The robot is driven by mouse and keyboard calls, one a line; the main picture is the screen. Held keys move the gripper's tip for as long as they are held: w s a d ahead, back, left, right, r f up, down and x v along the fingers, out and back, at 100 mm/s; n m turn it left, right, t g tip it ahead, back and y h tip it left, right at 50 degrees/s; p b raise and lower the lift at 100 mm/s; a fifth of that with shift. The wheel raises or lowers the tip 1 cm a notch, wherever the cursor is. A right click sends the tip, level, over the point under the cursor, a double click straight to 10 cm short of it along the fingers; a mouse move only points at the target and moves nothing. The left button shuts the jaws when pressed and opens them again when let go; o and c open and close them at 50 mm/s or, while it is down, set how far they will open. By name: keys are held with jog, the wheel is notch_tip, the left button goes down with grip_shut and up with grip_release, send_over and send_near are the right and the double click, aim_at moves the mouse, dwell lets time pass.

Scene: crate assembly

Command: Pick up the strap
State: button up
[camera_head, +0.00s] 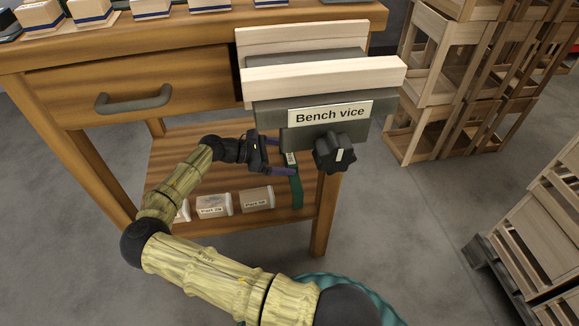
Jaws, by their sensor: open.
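A dark green piece with a small pale label, which looks like the strap (296,190), is at the right end of the workbench's lower shelf. The bench vice above hides its upper part. My gripper (287,157) is at this green piece, below the vice, pointing right. Its two dark fingers are apart, with the labelled part of the green piece at their tips. I cannot tell whether the fingers touch it.
The grey bench vice (300,138) with pale wooden jaws overhangs my gripper closely. Several small labelled boxes (257,199) stand on the lower shelf (240,222). A bench leg (326,215) is just right of the green piece. Wooden crates (440,60) are stacked at right.

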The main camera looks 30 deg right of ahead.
jog(key=shift+b+x, duration=0.65)
jog(key=shift+x, duration=0.55)
jog(key=shift+s+d+f, duration=0.1)
jog(key=shift+d, duration=0.05)
jog(key=c, duration=0.9)
jog(key=shift+c, duration=0.2)
notch_tip(320, 180, up, 10)
jog(key=p, duration=0.6)
jog(key=shift+p, duration=0.3)
